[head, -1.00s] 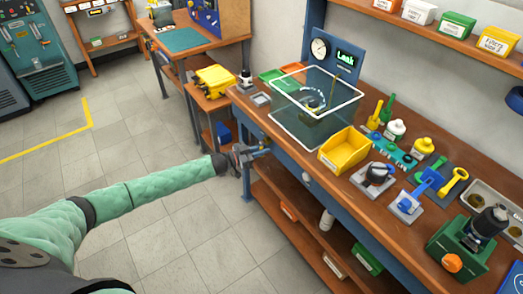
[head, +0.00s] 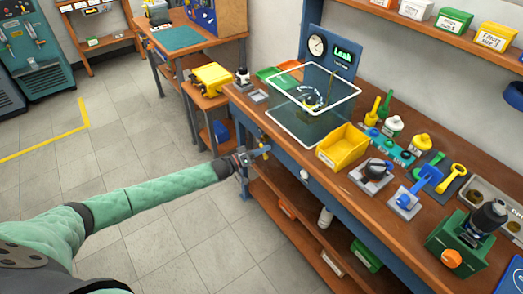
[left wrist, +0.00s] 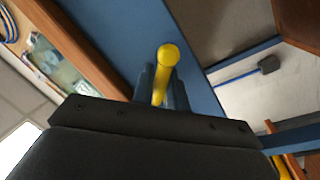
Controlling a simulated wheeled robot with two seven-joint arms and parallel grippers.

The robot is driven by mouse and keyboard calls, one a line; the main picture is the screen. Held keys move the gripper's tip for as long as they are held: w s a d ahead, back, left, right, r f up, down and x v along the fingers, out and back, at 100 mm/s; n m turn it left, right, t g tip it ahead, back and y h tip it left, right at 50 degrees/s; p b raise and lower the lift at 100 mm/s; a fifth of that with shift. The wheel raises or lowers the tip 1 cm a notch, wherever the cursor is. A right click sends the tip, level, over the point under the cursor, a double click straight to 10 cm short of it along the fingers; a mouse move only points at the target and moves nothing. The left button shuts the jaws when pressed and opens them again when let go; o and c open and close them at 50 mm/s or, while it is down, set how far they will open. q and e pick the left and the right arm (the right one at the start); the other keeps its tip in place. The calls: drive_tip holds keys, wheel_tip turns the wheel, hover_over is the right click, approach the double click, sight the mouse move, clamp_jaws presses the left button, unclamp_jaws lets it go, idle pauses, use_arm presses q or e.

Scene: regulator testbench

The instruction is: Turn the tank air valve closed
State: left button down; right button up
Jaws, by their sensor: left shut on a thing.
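The lever's rounded end sticks out past the fingertips. The valve body is hidden, and I cannot tell the exact lever angle. My right gripper is not in view.
A lower shelf (head: 290,235) lies under the bench. The tiled floor to the left is clear.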

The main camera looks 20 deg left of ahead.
use_arm(q)
drive_tip(key=n, duration=0.3)
drive_tip(key=n+t, duration=0.1)
drive_tip(key=shift+s+d+r+b, duration=0.25)
drive_tip(key=shift+r+b, duration=0.1)
drive_tip(key=shift+r, duration=0.05)
drive_tip(key=n, duration=0.1)
drive_tip(key=r+n+t+y, duration=0.1)
drive_tip(key=n, duration=0.1)
drive_tip(key=shift+s+d+n+b, duration=0.1)
drive_tip(key=shift+d+n+b, duration=0.05)
drive_tip(key=shift+n+b, duration=0.15)
drive_tip(key=n, duration=0.2)
drive_tip(key=shift+r+n+b, duration=0.3)
drive_tip(key=shift+n, duration=0.1)
drive_tip(key=shift+r+n+t+y, duration=0.25)
drive_tip(key=shift+n+t+y, duration=0.15)
drive_tip(key=shift+n, duration=0.3)
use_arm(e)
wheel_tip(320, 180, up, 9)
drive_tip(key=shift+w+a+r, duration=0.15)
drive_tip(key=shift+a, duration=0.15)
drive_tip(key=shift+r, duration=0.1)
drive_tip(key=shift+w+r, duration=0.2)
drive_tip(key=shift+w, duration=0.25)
